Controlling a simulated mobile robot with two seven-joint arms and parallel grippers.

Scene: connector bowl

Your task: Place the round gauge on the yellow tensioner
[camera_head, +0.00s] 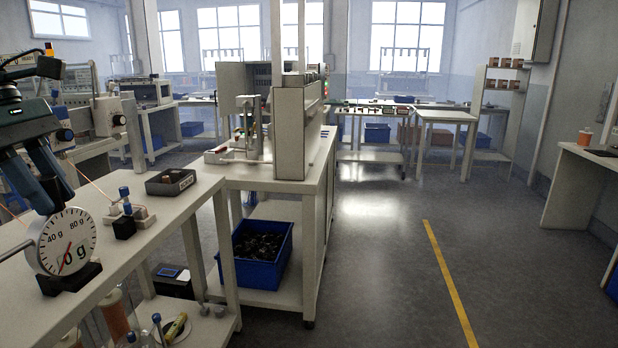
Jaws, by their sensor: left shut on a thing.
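The round gauge (67,241) has a white dial with gram marks and a red needle. It is at the left, upright and facing me, over a black block (70,278) on the near bench. I cannot tell whether it rests on the block. My left gripper (54,204) comes down from the upper left and is shut on the gauge's upper edge; the gauge hides part of the grip. A small yellow item (177,328) lies on the lower shelf; I cannot tell whether it is the yellow tensioner. My right gripper is out of view.
On the near bench (190,200) stand a dark tray (171,182) and a blue-topped fixture (125,205) with a black block. A blue bin (256,275) of dark parts sits under the neighbouring bench. The floor at right is open, with a yellow line (447,280).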

